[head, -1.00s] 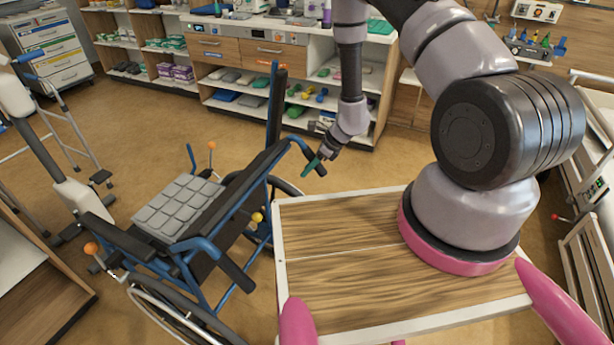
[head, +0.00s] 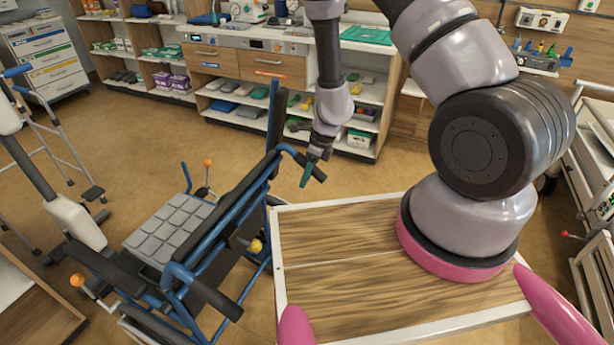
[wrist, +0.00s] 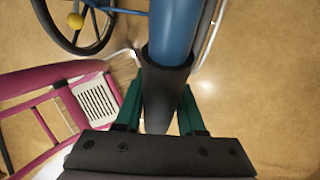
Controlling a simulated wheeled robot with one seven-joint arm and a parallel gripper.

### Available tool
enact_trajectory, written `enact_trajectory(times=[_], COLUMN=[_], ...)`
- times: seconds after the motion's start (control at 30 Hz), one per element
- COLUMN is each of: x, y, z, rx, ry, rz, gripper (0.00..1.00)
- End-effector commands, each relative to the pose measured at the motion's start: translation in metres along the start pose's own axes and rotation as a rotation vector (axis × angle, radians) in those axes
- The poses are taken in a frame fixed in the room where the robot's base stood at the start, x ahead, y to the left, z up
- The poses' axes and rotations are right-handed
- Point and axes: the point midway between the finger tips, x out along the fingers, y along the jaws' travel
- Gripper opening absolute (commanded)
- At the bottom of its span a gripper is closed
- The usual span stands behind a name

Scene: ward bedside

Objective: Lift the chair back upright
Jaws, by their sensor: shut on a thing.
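The wheelchair (head: 168,236) stands at the left in the head view, with a blue frame and a grey padded seat (head: 172,224). Its dark, blue-edged back (head: 232,200) leans toward the wooden top at the right. My gripper (head: 308,170) is at the upper end of the back, by its push handle (head: 312,168). In the wrist view, the green fingers of my gripper (wrist: 160,112) are shut on the black grip (wrist: 165,84) at the end of a blue tube (wrist: 174,30). The far side of the grip is hidden.
A wooden top with a white rim (head: 335,202) is close to the right of the chair. A walking frame (head: 45,120) stands at the left. Shelves and a counter (head: 250,64) line the back. A bed (head: 597,145) is at the right. Open floor lies behind the chair.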

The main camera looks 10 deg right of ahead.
Motion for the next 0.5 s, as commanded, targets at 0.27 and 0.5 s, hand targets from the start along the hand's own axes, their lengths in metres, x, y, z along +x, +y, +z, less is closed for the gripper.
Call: enact_trajectory(times=[0.27,0.5], x=[0.0003,-0.0013], y=[-0.0002,-0.0003], z=[0.0018,0.0013], rx=[-0.001,-0.001], ry=[-0.004,-0.003], rz=[0.0,0.0], gripper=[0.68,0.68])
